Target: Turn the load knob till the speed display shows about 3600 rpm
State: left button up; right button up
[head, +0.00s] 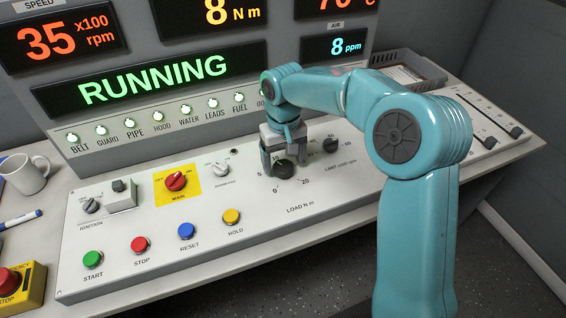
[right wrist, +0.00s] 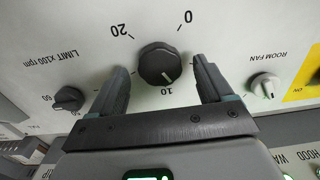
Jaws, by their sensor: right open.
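The speed display (head: 52,41) at the upper left reads 35 x100 rpm in orange digits. The load knob (head: 284,169) is a black round knob on the sloped panel, above the LOAD N m label; it also shows in the right wrist view (right wrist: 157,63). Its white pointer line points close to the 10 mark. My right gripper (head: 283,160) is open, with one finger on each side of the knob. In the right wrist view small gaps show between the fingers and the knob. My left gripper is not in view.
The limit knob (head: 331,145) stands just right of my gripper, the room fan knob (head: 221,169) to its left. The red main switch (head: 176,181) and coloured push buttons lie farther left. The main display (head: 153,79) reads RUNNING; the torque display (head: 232,12) reads 8 N m.

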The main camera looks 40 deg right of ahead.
jog(key=shift+s+f, duration=0.1)
jog(key=shift+f, duration=0.2)
jog(key=shift+s+a, duration=0.1)
jog(key=shift+f, duration=0.1)
jog(key=shift+c, duration=0.3)
jog(key=c, duration=1)
jog(key=shift+r+n+p, duration=0.2)
jog(key=shift+n+p, duration=0.3)
jog(key=shift+f+n, duration=0.2)
jog(key=shift+n, duration=0.6)
